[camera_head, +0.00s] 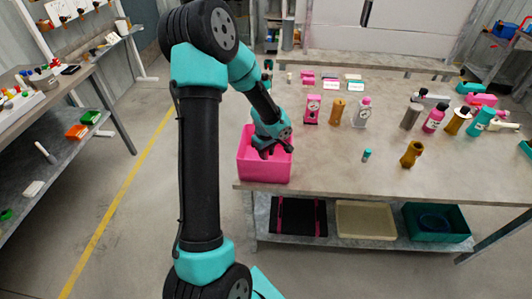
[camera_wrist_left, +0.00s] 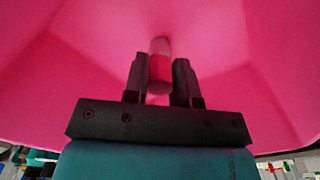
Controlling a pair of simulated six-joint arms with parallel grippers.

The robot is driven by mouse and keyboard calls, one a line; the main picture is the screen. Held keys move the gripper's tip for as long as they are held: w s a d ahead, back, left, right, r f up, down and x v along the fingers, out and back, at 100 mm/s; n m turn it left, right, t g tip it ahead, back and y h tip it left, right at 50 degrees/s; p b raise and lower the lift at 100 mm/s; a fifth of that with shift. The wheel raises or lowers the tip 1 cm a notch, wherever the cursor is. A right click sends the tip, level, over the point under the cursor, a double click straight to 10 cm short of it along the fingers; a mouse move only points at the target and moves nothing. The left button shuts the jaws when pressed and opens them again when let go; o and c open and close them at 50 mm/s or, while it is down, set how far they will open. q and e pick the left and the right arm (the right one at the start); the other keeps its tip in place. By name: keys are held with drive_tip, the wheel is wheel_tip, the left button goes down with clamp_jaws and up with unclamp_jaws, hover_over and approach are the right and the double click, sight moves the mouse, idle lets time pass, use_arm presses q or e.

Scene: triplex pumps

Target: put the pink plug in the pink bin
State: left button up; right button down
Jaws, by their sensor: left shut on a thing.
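The pink bin (camera_head: 264,172) is at the left front corner of the table. Its pink walls fill most of the left wrist view (camera_wrist_left: 60,90). My left gripper (camera_head: 266,152) reaches down into the bin's opening. In the left wrist view the fingers (camera_wrist_left: 160,75) are shut on the pink plug (camera_wrist_left: 159,68), which has a red-pink body and a paler end. The plug is hidden in the head view. I cannot tell whether it touches the bin floor. My right gripper is not in view.
The table (camera_head: 330,165) holds several bottles and pump parts, including a pink pump (camera_head: 312,109), a brown fitting (camera_head: 411,154) and a small teal plug (camera_head: 366,155). A shelf below carries trays and a teal bin (camera_head: 436,224).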

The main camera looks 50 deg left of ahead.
use_arm(q)
drive_tip(key=shift+f, duration=0.3)
drive_tip(key=o, duration=0.9)
drive_tip(key=shift+r, duration=0.2)
wheel_tip(320, 180, up, 12)
idle(0.5)
